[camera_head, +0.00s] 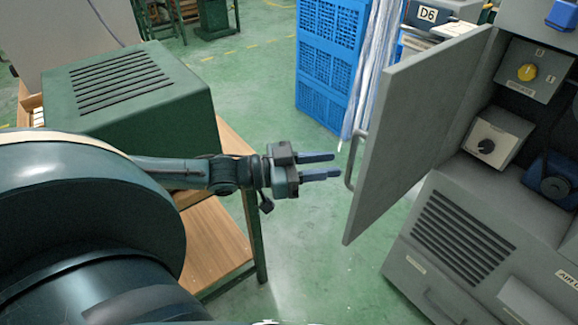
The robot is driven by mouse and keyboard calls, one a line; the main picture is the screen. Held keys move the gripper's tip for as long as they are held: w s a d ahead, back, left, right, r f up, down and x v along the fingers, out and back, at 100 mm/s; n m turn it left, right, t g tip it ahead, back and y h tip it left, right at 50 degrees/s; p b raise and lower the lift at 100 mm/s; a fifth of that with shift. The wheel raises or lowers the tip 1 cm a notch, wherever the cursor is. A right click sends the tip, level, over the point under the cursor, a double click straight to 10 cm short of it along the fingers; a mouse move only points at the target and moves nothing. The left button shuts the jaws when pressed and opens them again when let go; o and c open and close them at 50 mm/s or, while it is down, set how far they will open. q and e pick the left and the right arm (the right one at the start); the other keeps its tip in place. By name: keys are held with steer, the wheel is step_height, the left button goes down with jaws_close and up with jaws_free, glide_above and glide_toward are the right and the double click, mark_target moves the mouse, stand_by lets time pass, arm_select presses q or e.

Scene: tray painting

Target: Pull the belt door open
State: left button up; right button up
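The grey belt door (420,125) stands swung out from the grey cabinet (445,215), so the inside of the cabinet shows. Its curved bar handle (351,162) is on the door's left edge. My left gripper (337,165) points right toward the handle, with its two fingers apart and nothing between them. In the picture a small gap separates the fingertips from the handle. My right gripper is not in view.
A yellow knob (527,72) and a white box with a black dial (496,138) are inside the cabinet. Blue crates (325,65) stand behind the door. A wooden table (213,240) and a green vented box (130,95) are at the left. Green floor (315,250) is clear below the gripper.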

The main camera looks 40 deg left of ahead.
arm_select(q)
steer(key=p+v, duration=0.2)
steer(key=v, duration=0.5)
steer(key=shift+a, duration=0.15)
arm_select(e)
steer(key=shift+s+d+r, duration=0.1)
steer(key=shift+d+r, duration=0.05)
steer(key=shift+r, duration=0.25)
arm_select(q)
steer(key=shift+s, duration=0.15)
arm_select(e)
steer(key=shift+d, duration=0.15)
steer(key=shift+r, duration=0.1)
arm_select(q)
steer(key=s+d+f+n+g+y+p, duration=0.1)
steer(key=s+d+f+n+y, duration=0.1)
steer(key=s+d+f+y, duration=0.2)
steer(key=s+d+f+n+g+y+p, duration=0.1)
steer(key=s+d+f+n+y+p, duration=0.1)
steer(key=d+f, duration=0.9)
steer(key=s+f+n+y, duration=0.1)
steer(key=s+y, duration=0.1)
steer(key=y, duration=0.1)
steer(key=shift+s+n, duration=0.3)
steer(key=shift+s, duration=0.05)
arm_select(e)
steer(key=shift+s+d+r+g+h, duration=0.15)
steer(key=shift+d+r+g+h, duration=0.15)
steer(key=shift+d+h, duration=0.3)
